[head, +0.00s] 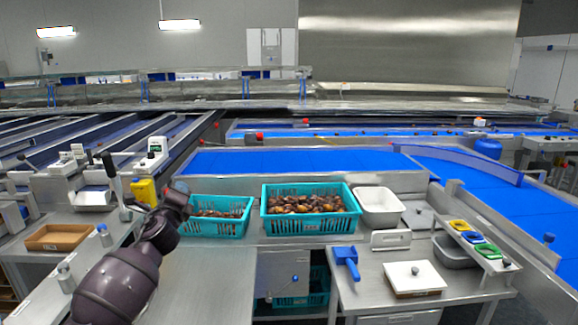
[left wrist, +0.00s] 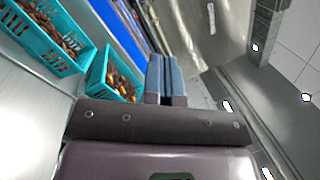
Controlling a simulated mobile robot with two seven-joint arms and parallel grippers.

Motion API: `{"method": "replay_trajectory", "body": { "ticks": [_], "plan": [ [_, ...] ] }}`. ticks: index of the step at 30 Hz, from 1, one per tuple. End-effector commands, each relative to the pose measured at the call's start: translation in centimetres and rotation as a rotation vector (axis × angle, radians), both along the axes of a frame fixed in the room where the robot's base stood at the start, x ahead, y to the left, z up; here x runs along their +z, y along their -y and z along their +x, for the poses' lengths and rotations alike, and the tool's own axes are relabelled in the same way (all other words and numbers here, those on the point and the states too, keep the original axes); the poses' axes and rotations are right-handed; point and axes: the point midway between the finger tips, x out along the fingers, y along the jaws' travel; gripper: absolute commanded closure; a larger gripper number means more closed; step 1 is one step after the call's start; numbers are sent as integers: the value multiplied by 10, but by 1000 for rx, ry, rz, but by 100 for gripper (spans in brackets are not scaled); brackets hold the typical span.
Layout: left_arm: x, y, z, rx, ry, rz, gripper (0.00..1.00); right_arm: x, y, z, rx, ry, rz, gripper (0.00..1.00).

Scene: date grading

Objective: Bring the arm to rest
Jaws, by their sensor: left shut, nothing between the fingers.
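My left arm reaches in from the lower left in the head view, and its gripper (head: 181,190) is raised in front of the left teal crate (head: 236,230). In the left wrist view the two blue-grey fingers of my left gripper (left wrist: 165,78) lie together, shut and empty. The gripper points up and away from the bench, apart from the crates, and hides the left edge of the left crate. My right gripper is in neither view.
A second teal crate (head: 311,226) of brown dates stands beside a white tub (head: 378,221). A blue scoop-like tool (head: 346,260) and a white tray (head: 414,287) are on the right bench. A brown tray (head: 58,238) is at left. The steel bench (head: 215,283) beside my arm is clear.

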Motion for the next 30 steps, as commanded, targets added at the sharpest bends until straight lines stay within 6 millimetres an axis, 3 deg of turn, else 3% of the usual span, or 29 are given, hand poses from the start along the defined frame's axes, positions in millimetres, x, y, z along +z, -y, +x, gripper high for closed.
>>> {"method": "replay_trajectory", "body": {
  "ticks": [5,9,15,22,30],
  "plan": [
    [-46,25,-40,-155,-51,-554,100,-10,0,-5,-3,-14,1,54],
    [-106,37,-87,-223,-136,-985,100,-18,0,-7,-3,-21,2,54],
    [-183,44,-157,-222,-244,-1446,100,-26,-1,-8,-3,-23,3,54],
    [-260,43,-244,-126,-331,-1811,100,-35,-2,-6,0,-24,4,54],
    [-339,33,-351,70,-392,-2011,100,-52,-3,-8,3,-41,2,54]
  ]
}}
